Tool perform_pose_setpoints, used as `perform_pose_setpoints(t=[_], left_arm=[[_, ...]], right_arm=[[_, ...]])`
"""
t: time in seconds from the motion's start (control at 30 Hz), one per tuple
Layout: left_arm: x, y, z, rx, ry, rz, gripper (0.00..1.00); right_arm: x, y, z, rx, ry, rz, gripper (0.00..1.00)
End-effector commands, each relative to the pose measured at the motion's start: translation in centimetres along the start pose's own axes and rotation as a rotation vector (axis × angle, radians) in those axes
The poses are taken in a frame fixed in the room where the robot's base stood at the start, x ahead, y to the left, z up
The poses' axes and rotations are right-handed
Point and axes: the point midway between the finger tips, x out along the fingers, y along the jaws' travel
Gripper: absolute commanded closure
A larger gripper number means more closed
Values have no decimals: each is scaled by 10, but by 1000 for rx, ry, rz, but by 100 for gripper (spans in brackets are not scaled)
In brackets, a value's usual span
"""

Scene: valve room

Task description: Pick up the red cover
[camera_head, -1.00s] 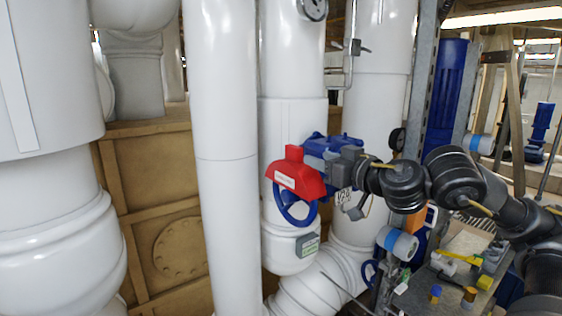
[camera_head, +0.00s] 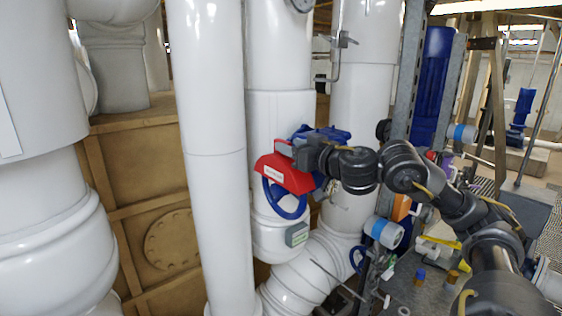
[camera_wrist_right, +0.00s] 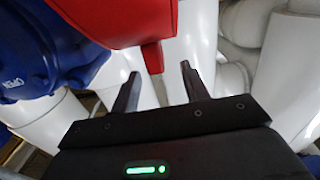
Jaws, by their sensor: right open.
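The red cover (camera_head: 287,178), with a white label on its front, sits over the upper part of a blue handwheel (camera_head: 287,212) on the white pipe. My left gripper is not in view.
A blue valve body (camera_wrist_right: 45,50) is close beside the gripper in the right wrist view. White pipes (camera_head: 215,150) stand left of and behind the valve. A grey bench (camera_head: 415,295) with small parts is at lower right, below my right arm.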

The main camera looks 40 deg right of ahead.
Motion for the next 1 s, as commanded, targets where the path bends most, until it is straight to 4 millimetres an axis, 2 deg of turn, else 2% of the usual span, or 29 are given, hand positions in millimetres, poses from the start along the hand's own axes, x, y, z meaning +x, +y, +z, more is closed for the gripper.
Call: perform_pose_setpoints(t=[0.33, 0.67, 1.0], left_arm=[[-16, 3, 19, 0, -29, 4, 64], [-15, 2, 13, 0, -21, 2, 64], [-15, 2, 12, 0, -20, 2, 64]], right_arm=[[45, 3, 4, 5, -1, -1, 55], [51, 3, 5, 0, 0, 0, 56], [51, 3, 5, 0, 0, -1, 100]])
